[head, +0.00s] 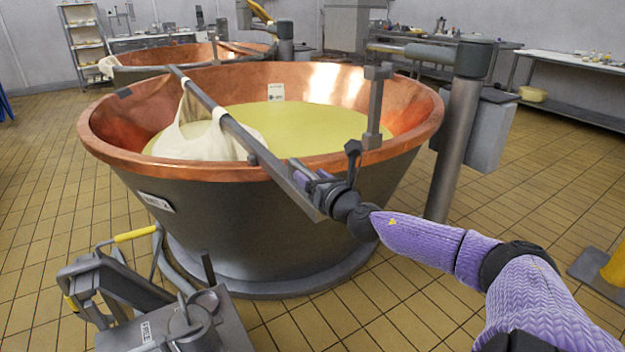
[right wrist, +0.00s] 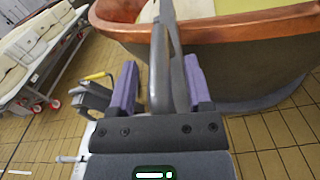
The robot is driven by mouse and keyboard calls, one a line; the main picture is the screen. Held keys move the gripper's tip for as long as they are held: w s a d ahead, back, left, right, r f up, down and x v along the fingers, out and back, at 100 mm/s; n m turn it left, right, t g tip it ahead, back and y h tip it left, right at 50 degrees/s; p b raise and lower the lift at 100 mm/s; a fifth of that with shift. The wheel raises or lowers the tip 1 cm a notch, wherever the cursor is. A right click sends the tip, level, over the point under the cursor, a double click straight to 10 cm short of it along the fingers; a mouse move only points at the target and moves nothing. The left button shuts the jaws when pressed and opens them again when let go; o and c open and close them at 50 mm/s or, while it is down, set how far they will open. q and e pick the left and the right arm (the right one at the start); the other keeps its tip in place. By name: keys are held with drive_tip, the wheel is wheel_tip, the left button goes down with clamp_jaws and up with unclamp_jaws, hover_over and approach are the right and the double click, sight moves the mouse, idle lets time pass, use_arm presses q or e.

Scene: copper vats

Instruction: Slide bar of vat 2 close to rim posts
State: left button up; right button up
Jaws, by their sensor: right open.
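The near copper vat (head: 265,205) has a label on its side and holds yellow-green liquid. A grey bar (head: 235,128) lies across its rim, with its near end sticking out over the front. A white cloth (head: 205,133) hangs from the bar into the vat. An upright grey post (head: 375,108) stands at the right rim, clear of the bar. My right gripper (head: 318,183) is at the bar's near end. In the right wrist view its purple fingers (right wrist: 161,85) are open, one on each side of the bar (right wrist: 160,60). My left gripper is not in view.
A second copper vat (head: 185,55) stands behind. A thick grey column (head: 458,145) rises right of the near vat. A grey device with a yellow handle (head: 135,234) stands at lower left. A cart with white bundles (right wrist: 42,45) shows in the right wrist view. Tiled floor is clear at left.

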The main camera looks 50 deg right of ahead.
clamp_jaws()
idle(0.5)
idle(0.8)
